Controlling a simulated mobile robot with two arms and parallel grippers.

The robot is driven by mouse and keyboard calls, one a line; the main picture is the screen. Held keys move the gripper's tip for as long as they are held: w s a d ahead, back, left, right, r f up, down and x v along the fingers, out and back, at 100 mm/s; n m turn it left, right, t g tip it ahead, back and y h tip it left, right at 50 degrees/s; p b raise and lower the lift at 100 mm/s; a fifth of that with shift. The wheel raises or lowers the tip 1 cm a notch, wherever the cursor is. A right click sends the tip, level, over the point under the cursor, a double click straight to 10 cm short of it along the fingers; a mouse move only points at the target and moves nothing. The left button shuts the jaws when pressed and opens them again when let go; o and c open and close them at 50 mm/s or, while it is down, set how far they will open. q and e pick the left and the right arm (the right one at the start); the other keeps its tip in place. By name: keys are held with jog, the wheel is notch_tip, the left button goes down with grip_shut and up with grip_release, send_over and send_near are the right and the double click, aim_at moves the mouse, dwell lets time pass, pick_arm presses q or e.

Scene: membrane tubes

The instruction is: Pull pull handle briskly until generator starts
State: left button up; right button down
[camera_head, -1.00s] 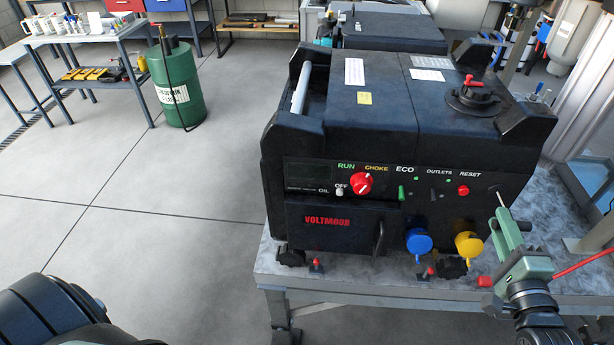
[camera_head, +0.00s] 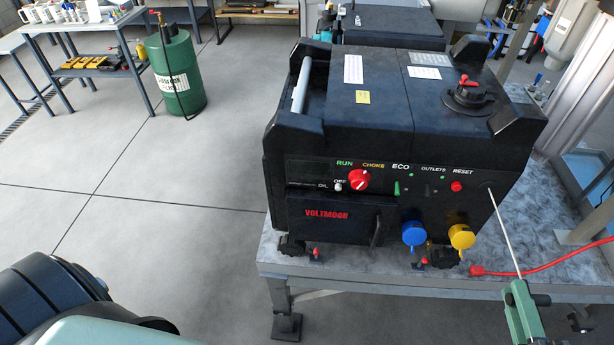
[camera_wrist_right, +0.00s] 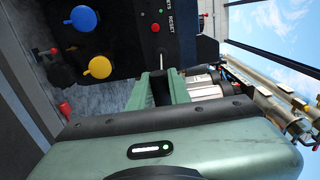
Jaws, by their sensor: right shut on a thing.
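The black generator (camera_head: 365,100) stands on a grey workbench (camera_head: 365,258), its front panel facing me. My right gripper (camera_head: 521,288) is in front of the panel's right side, at the lower right of the head view. A thin pale cord (camera_head: 505,232) runs taut from the panel's right end to this gripper. The cord (camera_wrist_right: 163,60) leads from there to the panel. My left arm shows only in part at lower left; its gripper is out of view.
The panel carries a red choke knob (camera_head: 359,179), a blue outlet cap (camera_head: 414,234) and a yellow outlet cap (camera_head: 461,237). A red cable (camera_head: 535,268) lies on the bench at right. A green drum (camera_head: 178,75) stands on the floor at left, where the floor is mostly clear.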

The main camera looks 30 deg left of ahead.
jog(key=x, duration=2.1)
jog(key=shift+w+f, duration=0.15)
jog(key=shift+f, duration=0.1)
jog(key=c, duration=1)
grip_release()
jog(key=shift+r, duration=0.1)
jog(key=shift+s+d, duration=0.15)
jog(key=shift+s, duration=0.25)
jog(key=p+v, duration=0.2)
jog(key=v, duration=0.6)
jog(key=shift+s, duration=0.2)
jog(key=shift+w+r, duration=0.1)
